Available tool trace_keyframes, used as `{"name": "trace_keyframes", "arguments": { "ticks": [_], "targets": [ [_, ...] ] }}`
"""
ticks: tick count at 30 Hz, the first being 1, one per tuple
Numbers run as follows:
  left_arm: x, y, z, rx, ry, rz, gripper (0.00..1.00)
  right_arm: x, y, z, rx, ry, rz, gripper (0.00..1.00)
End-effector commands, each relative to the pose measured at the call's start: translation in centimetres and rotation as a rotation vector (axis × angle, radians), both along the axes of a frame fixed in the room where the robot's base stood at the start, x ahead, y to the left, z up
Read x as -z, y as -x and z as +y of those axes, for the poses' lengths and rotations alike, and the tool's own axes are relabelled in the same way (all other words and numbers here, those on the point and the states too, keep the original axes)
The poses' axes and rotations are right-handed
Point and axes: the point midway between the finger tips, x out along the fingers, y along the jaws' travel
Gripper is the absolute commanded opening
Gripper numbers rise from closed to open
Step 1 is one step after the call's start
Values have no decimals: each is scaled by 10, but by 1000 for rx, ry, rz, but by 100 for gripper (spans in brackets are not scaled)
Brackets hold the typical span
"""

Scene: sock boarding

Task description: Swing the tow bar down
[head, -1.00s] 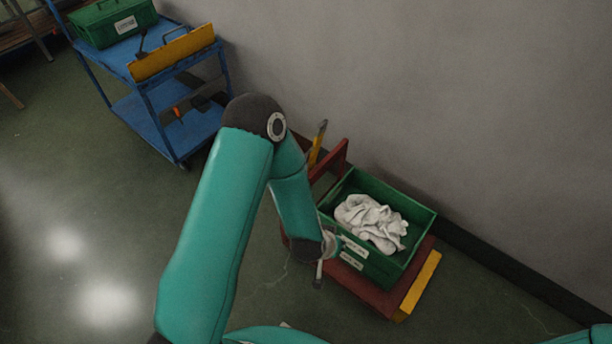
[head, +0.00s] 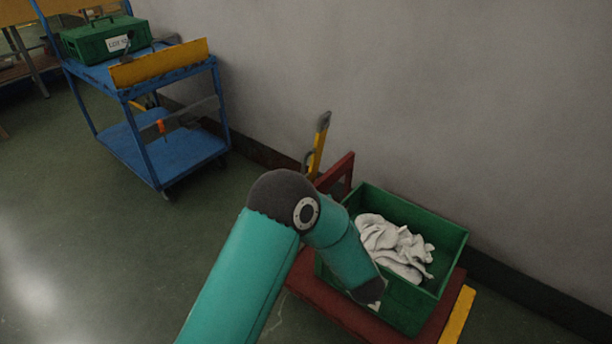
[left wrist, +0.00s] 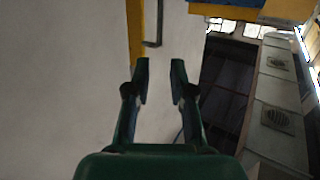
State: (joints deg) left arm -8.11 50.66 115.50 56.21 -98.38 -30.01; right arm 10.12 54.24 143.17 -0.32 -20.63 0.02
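The yellow tow bar (head: 318,150) stands nearly upright at the back end of the red cart (head: 345,318), by the wall, with a dark grip on top. A yellow upright bar (left wrist: 135,30) with a dark hooked piece beside it shows in the left wrist view and looks like the same tow bar. My left gripper (left wrist: 160,62) is open there, with nothing between its fingers; the bar lies beyond and left of the fingertips. My right gripper is not in view.
A green crate (head: 452,250) of white socks (head: 395,243) sits on the red cart. A blue trolley (head: 185,152) with a green box (head: 105,40) and a yellow panel (head: 160,63) stands at upper left. The wall runs close behind the cart. Floor at left is clear.

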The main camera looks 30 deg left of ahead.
Motion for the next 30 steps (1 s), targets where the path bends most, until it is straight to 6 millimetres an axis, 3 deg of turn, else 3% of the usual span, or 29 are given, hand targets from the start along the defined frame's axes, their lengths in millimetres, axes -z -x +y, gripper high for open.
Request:
{"name": "trace_keyframes", "arguments": {
  "ticks": [5, 21, 30],
  "targets": [
    [0, -13, 20, -4, 1, -3, 23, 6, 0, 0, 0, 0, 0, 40],
    [2, -81, 107, -1, 1, -2, 23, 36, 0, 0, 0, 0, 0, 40],
    [0, -99, 128, 3, 1, 1, 23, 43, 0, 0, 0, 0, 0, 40]
  ]
}}
